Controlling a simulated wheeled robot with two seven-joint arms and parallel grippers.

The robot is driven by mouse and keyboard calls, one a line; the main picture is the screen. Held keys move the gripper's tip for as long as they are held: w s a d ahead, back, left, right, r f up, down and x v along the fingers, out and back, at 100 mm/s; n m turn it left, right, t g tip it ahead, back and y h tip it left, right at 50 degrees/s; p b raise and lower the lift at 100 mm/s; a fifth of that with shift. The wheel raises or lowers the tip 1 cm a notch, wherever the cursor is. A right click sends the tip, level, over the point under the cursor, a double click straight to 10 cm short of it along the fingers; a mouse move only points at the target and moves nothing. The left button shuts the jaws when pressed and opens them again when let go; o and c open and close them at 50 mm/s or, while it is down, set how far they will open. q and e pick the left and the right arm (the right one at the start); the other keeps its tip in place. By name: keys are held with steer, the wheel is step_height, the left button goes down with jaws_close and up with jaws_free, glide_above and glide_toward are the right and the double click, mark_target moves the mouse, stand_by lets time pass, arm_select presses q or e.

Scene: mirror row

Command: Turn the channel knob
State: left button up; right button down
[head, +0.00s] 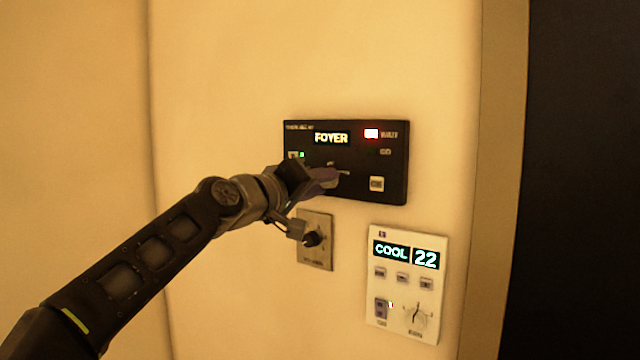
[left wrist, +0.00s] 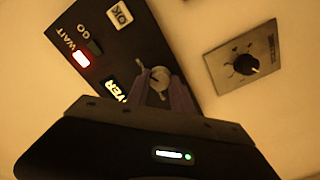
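The black panel (head: 393,165) on the wall has a lit display (head: 331,138) reading FOYER. Its silver round knob (left wrist: 158,79), which I take as the channel knob, shows in the left wrist view and is mostly hidden behind my gripper in the head view. My left gripper (head: 328,178) is at the lower middle of this panel. In the left wrist view its two purplish fingers are apart, one on each side of the knob. I cannot tell whether they touch it. My right gripper is in neither view.
A red WAIT light (head: 371,133) is lit; the GO light below is dark. An OK button (head: 377,184) is lower right. Below are a metal plate (head: 306,250) with a black knob (head: 312,239) and a white thermostat (head: 405,345) reading COOL 22. A dark opening lies right.

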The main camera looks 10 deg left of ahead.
arm_select(q)
steer(key=o, duration=0.5)
steer(key=shift+c, duration=0.2)
steer(key=b+v, duration=0.2)
steer(key=v, duration=0.5)
steer(key=shift+s, duration=0.4)
steer(key=shift+a, duration=0.1)
